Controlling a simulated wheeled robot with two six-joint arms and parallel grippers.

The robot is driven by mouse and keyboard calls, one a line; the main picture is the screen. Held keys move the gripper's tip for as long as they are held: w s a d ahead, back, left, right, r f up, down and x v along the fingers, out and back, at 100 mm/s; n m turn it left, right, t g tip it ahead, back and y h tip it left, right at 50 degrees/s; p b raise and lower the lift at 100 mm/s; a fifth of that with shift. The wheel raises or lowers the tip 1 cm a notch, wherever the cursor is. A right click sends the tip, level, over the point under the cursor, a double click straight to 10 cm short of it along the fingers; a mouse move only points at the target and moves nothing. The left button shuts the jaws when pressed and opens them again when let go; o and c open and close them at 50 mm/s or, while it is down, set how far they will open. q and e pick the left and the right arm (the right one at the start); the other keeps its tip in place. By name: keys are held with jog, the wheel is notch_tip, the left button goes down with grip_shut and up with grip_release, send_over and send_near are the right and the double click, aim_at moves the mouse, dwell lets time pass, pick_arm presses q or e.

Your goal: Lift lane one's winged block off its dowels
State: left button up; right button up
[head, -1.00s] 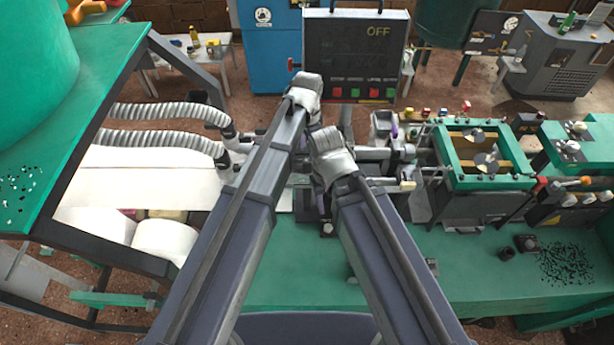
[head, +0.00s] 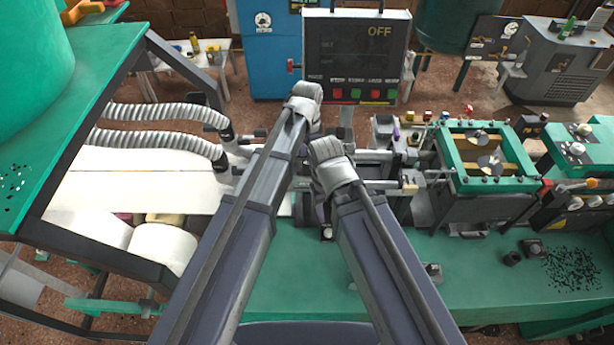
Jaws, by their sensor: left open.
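My left gripper (head: 308,208) is mostly hidden between my two arms, low over the middle of the machine bench. It is open, and I see nothing held in it. My right gripper is hidden behind my right arm. Metal rails (head: 378,185) and small fittings run across the machine just right of my arms. A pale block-like fitting (head: 411,181) sits at the right end of these rails. I cannot tell which part is lane one's winged block, and its dowels are too small or covered to make out.
A control panel (head: 357,50) reading OFF stands behind my arms. A green frame (head: 525,183) with round metal parts is at the right. Two ribbed hoses (head: 150,140) and a white paper web (head: 130,185) lie at the left.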

pick_arm(q)
jog(key=shift+f+b, duration=0.9)
jog(key=shift+f, duration=0.2)
grip_shut()
dwell(0.8)
dwell(0.4)
